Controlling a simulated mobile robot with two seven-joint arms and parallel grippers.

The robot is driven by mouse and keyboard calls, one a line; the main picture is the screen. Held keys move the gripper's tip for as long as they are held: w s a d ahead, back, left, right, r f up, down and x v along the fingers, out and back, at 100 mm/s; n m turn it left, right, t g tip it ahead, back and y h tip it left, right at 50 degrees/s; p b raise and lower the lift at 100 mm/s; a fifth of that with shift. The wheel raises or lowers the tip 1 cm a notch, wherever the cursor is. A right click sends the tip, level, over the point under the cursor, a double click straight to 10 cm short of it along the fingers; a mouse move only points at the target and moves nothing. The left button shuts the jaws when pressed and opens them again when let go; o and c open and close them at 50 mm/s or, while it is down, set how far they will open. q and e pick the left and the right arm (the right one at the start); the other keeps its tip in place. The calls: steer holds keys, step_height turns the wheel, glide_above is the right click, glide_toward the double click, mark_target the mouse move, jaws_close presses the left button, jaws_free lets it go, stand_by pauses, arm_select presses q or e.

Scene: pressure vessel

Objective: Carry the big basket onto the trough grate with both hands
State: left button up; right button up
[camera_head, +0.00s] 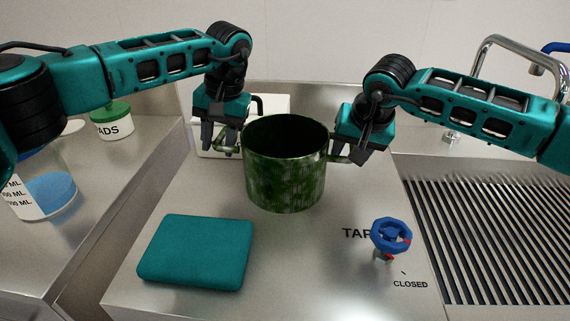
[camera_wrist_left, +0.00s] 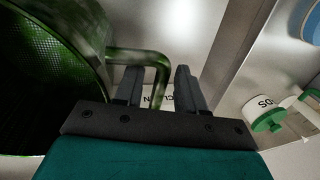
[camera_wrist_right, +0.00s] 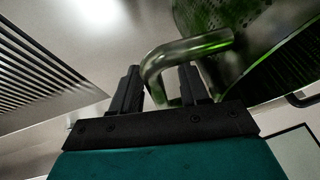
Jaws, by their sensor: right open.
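The big basket (camera_head: 285,172), a mottled green cylinder with a side handle at left and right, stands upright on the steel counter. Its perforated wall shows in the left wrist view (camera_wrist_left: 45,75) and the right wrist view (camera_wrist_right: 265,50). My left gripper (camera_head: 220,138) is at the left handle, which lies between its parted fingers (camera_wrist_left: 158,88). My right gripper (camera_head: 352,156) is at the right handle, which passes between its open fingers (camera_wrist_right: 160,85). The trough grate (camera_head: 485,245), a row of dark slanted slots, lies to the right of the counter.
A teal folded pad (camera_head: 196,252) lies in front of the basket. A blue valve wheel (camera_head: 391,236) rises near the grate's left edge. A faucet (camera_head: 510,45) arches behind the trough. A beaker (camera_head: 45,190) and a green-lidded jar (camera_head: 112,122) stand on the left counter.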

arm_select(q)
steer(key=shift+c, duration=0.2)
arm_select(e)
steer(key=shift+c, duration=0.2)
arm_select(q)
jaws_close()
arm_select(e)
steer(key=c, duration=0.7)
jaws_close()
arm_select(q)
steer(key=shift+r, duration=0.1)
arm_select(e)
steer(key=shift+r, duration=0.15)
